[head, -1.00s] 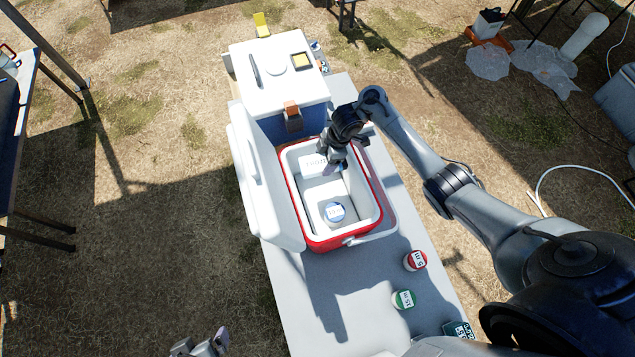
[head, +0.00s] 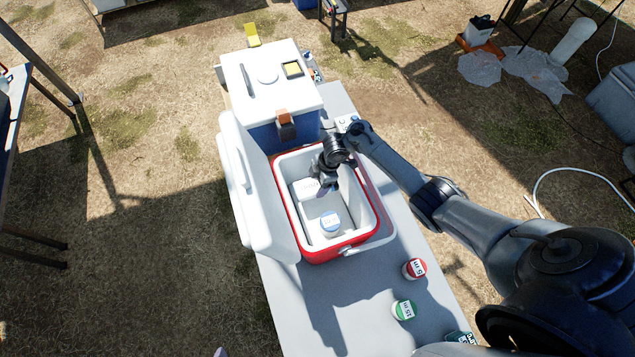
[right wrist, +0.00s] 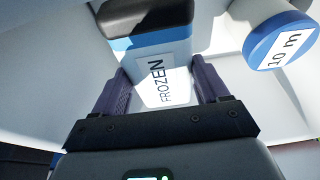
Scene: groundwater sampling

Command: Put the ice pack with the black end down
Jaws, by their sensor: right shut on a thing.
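The ice pack (right wrist: 158,70) is white and marked FROZEN, with a blue band and a black end (right wrist: 148,14). In the right wrist view it lies between the fingers of my right gripper (right wrist: 160,92), which is shut on it. The black end points away from the gripper. In the head view my right gripper (head: 326,182) is inside the open red cooler (head: 291,215), and the white pack (head: 304,188) shows at its left, by the cooler's far part. Whether the pack touches the floor cannot be told. Only a tip of my left gripper (head: 220,352) shows at the bottom edge.
A jar with a blue lid (head: 330,218), marked 10 m, stands in the cooler's near part. The cooler's white lid (head: 262,190) is open to the left. Red-labelled (head: 414,268) and green-labelled (head: 403,309) jars stand on the table (head: 300,300). A blue-and-white cooler (head: 262,130) stands behind.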

